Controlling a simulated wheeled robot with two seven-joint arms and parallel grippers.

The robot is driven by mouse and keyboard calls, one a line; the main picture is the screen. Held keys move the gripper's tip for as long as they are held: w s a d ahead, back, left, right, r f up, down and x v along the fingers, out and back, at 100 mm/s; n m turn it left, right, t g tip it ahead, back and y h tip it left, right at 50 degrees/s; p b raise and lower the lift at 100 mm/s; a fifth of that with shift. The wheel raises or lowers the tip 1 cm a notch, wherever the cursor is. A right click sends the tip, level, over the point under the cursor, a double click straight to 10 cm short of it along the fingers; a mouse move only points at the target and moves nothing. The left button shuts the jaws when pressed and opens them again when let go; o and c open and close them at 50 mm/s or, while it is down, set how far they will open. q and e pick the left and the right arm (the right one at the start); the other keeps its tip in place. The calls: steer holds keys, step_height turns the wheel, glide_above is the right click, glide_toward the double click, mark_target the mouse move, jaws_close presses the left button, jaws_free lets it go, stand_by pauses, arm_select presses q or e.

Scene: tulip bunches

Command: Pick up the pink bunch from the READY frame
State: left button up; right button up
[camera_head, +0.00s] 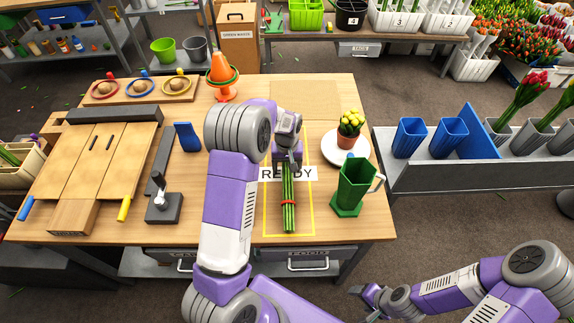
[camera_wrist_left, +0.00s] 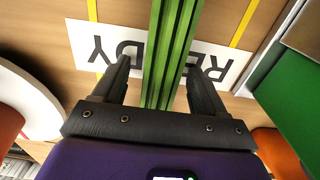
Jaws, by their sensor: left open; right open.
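A bunch of green stems with a red band (camera_head: 288,203) lies lengthwise inside the yellow READY frame (camera_head: 313,215) on the wooden table. Its blossoms are hidden behind my left arm and gripper, so I cannot see their colour. My left gripper (camera_head: 289,160) is over the bunch near the READY label (camera_head: 300,173). In the left wrist view, the open fingers of my left gripper (camera_wrist_left: 160,70) stand on either side of the green stems (camera_wrist_left: 168,50), with gaps visible. My right gripper (camera_head: 368,300) is open and empty, in front of the table at the lower right.
A green jug (camera_head: 354,185) stands right of the frame. Behind it, a potted yellow plant (camera_head: 349,128) stands on a white plate (camera_head: 331,150). A grey lever device (camera_head: 163,205), a blue item (camera_head: 186,136) and a wooden board (camera_head: 95,160) lie left. An orange cone (camera_head: 220,70) stands behind.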

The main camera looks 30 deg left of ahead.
arm_select(q)
steer(key=shift+r, duration=0.1)
steer(key=c, duration=1.2)
steer(key=shift+r, duration=0.1)
steer(key=shift+c, duration=0.2)
step_height(320, 180, up, 8)
steer(key=shift+r+p, duration=0.25)
steer(key=shift+p, duration=0.75)
steer(key=shift+r, duration=0.65)
